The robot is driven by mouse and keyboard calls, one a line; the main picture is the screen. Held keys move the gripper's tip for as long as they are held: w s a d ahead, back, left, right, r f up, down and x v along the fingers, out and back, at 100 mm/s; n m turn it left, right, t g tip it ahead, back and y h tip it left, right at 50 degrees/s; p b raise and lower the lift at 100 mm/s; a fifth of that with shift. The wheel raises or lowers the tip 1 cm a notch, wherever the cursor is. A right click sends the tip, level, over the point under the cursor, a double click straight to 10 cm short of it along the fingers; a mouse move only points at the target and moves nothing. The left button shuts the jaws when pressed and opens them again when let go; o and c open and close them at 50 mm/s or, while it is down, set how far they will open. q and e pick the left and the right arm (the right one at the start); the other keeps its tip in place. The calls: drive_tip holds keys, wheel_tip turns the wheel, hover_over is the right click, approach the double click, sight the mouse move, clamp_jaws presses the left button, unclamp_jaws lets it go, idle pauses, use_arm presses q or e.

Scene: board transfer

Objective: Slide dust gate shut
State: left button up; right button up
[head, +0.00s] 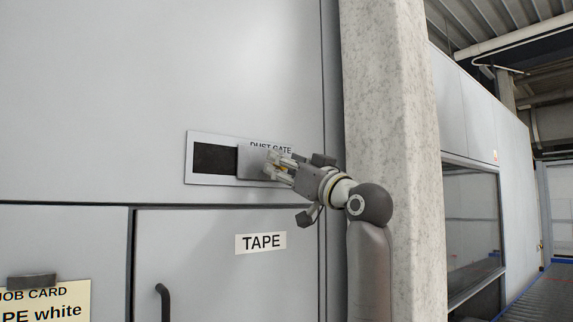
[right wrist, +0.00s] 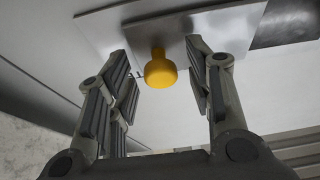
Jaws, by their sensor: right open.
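The dust gate is a grey sliding plate (head: 252,162) in a pale frame (head: 189,160) on the grey wall. A dark opening (head: 214,158) shows to the left of the plate, so the gate stands partly open. In the right wrist view a yellow knob (right wrist: 160,70) sticks out from the plate (right wrist: 222,32). My right gripper (head: 270,164) is at the plate's right part. Its fingers (right wrist: 163,75) are open on either side of the knob, with gaps showing to both. In the head view the gripper hides the knob and part of the plate. My left gripper is not in view.
Below the gate is a cabinet door with a TAPE label (head: 261,243) and a dark handle (head: 163,301). A job card (head: 45,303) hangs at the lower left. A concrete pillar (head: 385,90) stands close to the right of the gate.

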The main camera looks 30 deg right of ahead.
drive_tip(key=c, duration=0.4)
clamp_jaws()
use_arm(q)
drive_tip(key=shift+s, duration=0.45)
use_arm(e)
drive_tip(key=a, duration=0.3)
drive_tip(key=a+b, duration=0.1)
drive_tip(key=a, duration=0.3)
drive_tip(key=s+a, duration=0.1)
drive_tip(key=a, duration=0.2)
drive_tip(key=shift+a+b, duration=0.25)
drive_tip(key=shift+b, duration=0.05)
drive_tip(key=shift+w+d+f, duration=0.1)
drive_tip(key=shift+w+d, duration=0.05)
drive_tip(key=shift+d, duration=0.1)
drive_tip(key=shift+o, duration=1.1)
unclamp_jaws()
drive_tip(key=shift+a, duration=0.15)
drive_tip(key=shift+o, duration=0.9)
drive_tip(key=shift+a, duration=0.15)
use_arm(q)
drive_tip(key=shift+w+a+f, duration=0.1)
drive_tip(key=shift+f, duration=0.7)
